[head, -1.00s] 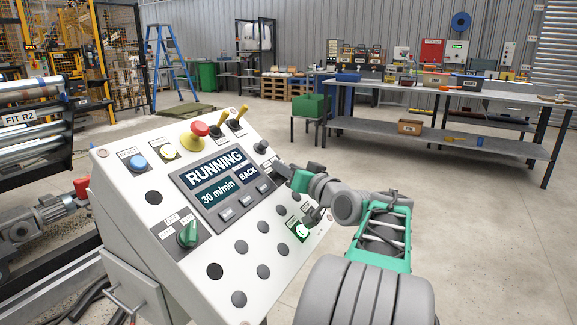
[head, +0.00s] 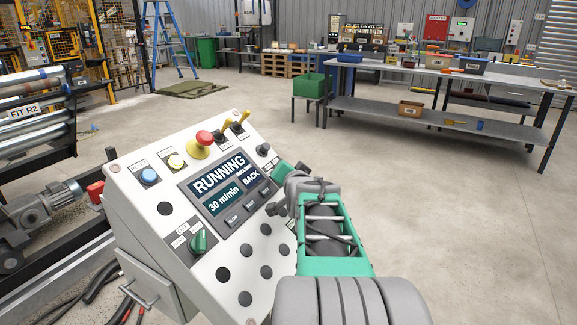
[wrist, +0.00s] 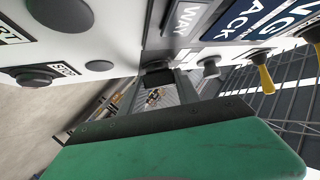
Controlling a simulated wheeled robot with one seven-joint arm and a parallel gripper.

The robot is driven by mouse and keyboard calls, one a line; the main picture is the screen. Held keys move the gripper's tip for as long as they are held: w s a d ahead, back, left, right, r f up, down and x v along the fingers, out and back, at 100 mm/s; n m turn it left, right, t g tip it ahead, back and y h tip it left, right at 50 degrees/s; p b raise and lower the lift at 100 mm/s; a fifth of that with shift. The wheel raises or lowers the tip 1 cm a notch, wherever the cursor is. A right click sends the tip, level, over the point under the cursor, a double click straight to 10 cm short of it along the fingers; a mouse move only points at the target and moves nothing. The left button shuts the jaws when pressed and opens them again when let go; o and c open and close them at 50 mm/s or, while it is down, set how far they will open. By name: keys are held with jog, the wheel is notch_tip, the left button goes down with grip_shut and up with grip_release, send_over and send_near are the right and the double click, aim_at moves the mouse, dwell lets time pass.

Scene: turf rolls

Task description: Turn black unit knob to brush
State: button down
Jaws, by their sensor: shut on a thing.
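The white control panel (head: 222,275) stands tilted in the head view. Its black knob (wrist: 157,73) shows in the wrist view at my fingertips, near the panel's right edge beside the screen. My gripper (wrist: 163,84) is shut on this knob, its two grey fingers reaching out from the green palm. In the head view my gripper (head: 278,168) and wrist cover most of the knob, so its pointing direction and label cannot be read.
The screen (head: 222,185) reads RUNNING, 30 m/min, BACK. A red emergency button (head: 203,138), yellow toggles (head: 228,123), a blue button (head: 149,176) and a green knob (head: 198,242) share the panel. A workbench (head: 440,75) stands behind; the floor to the right is clear.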

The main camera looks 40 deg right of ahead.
dwell(0.4)
jog(key=c, duration=0.9)
grip_release()
jog(key=v, duration=0.7)
jog(key=shift+p, duration=0.4)
jog(key=shift+s+a, duration=0.3)
jog(key=shift+r, duration=0.15)
